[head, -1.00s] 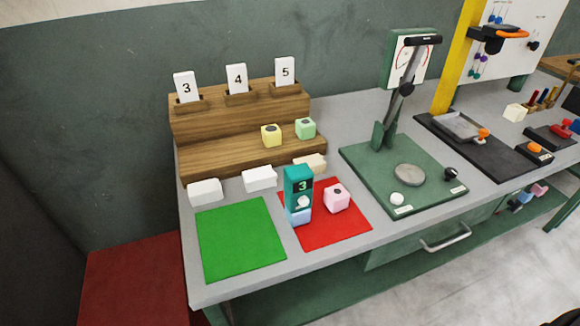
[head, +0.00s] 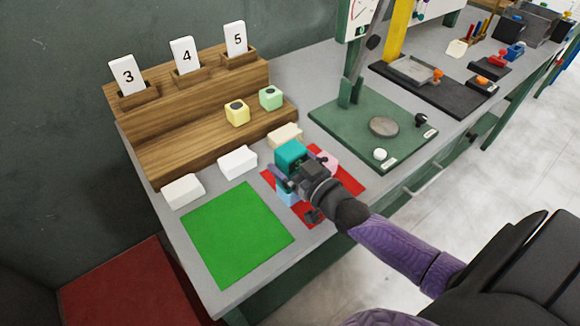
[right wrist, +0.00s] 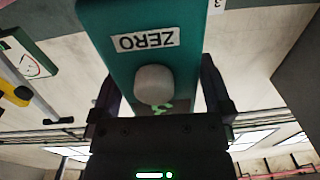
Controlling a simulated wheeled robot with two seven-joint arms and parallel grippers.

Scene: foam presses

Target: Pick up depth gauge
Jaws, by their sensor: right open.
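The teal depth gauge (head: 289,153) stands upright on a light blue block (head: 287,195) at the red mat (head: 350,182). My right gripper (head: 294,178) is at the gauge's near side, hiding much of its front. In the right wrist view the gauge (right wrist: 190,65) shows its ZERO label and a round white button between the two open fingers (right wrist: 160,95). Whether either finger touches the gauge is unclear. My left gripper is out of view.
A pink block (head: 328,160) is partly hidden behind my gripper. The green mat (head: 237,235) to the left is clear. White blocks (head: 237,162) stand behind it, before a wooden stepped rack (head: 190,130) with yellow and green blocks. A green press base (head: 345,120) is right.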

